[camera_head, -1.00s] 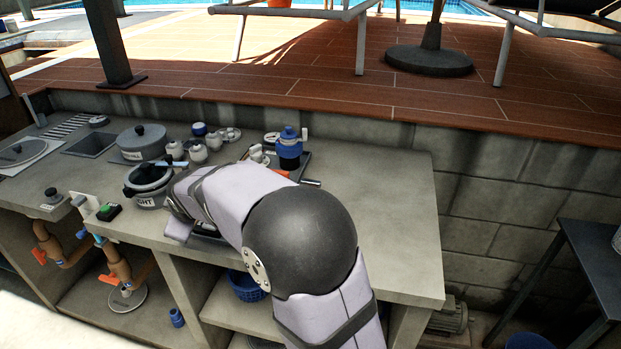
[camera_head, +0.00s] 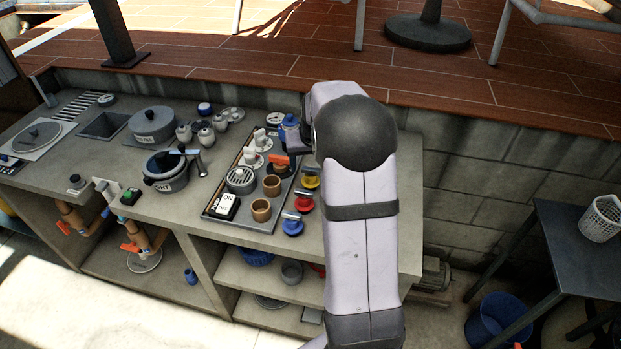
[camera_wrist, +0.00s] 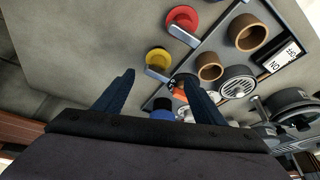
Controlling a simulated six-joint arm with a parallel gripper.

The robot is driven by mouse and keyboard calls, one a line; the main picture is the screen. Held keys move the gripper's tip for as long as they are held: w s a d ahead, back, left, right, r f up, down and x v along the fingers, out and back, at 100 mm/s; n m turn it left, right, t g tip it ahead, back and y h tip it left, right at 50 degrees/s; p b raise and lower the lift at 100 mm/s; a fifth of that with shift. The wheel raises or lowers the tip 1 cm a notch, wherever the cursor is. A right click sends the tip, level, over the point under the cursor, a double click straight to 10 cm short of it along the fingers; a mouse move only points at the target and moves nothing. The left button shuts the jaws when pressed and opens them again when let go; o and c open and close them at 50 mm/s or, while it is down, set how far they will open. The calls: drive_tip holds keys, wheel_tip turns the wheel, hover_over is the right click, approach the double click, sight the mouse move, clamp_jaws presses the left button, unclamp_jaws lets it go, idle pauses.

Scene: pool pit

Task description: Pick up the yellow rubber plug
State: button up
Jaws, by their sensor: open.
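The yellow rubber plug (camera_head: 311,182) lies on the grey counter just right of the tray, with a grey bar handle on top. It also shows in the wrist view, where the yellow plug (camera_wrist: 157,56) is just beyond the fingertips. My gripper (camera_wrist: 157,76) is open and empty, its two dark fingers spread on either side of the line toward the plug. They do not touch it.
A red plug (camera_head: 304,204) and a blue plug (camera_head: 292,227) sit in a row with the yellow one. The tray (camera_head: 262,221) holds brown cups (camera_head: 261,210), a drain, a switch and an orange-handled part. The counter right of my arm is clear.

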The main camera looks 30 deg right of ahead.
sight(311, 174)
drive_tip(key=shift+p+x, duration=0.4)
drive_tip(key=shift+x, duration=0.7)
drive_tip(key=shift+s+p+x, duration=0.15)
drive_tip(key=shift+p+x, duration=0.5)
drive_tip(key=shift+x, duration=0.25)
drive_tip(key=shift+s+p+x, duration=0.1)
drive_tip(key=shift+p+x, duration=0.5)
drive_tip(key=shift+x, duration=1.2)
drive_tip(key=shift+d, duration=0.1)
drive_tip(key=shift+c, duration=0.6)
drive_tip(key=c, duration=1)
